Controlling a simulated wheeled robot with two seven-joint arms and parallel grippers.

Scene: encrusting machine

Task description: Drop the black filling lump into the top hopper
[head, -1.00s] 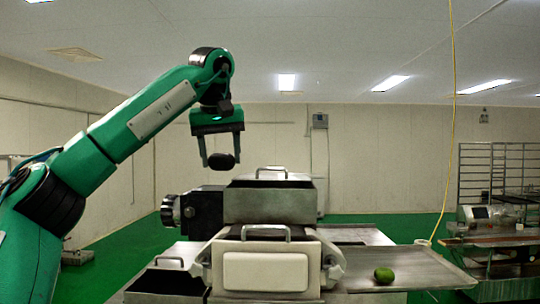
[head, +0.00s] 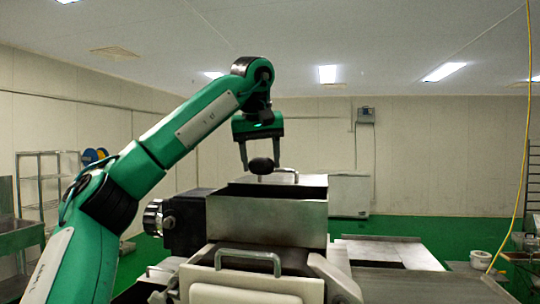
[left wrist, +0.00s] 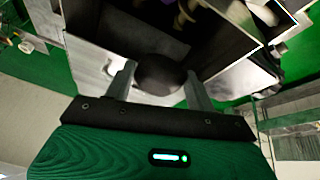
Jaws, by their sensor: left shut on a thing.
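My left gripper (head: 261,168) points down above the top hopper (head: 267,214), a grey metal box on the machine. It is shut on the black filling lump (head: 261,165), a dark rounded piece between its fingers. In the left wrist view the lump (left wrist: 160,73) sits between the two fingertips, and the hopper's open inside (left wrist: 150,35) lies beyond it. In the head view the lump is just above the hopper's rim, overlapping a metal handle behind it; the exact depth is hard to tell. My right gripper is not in view.
A metal handle (head: 247,258) stands on the machine's front part. A black knob unit (head: 175,222) juts out left of the hopper. A flat metal tray (head: 392,252) lies to the right. A yellow hose (head: 519,170) hangs at the far right.

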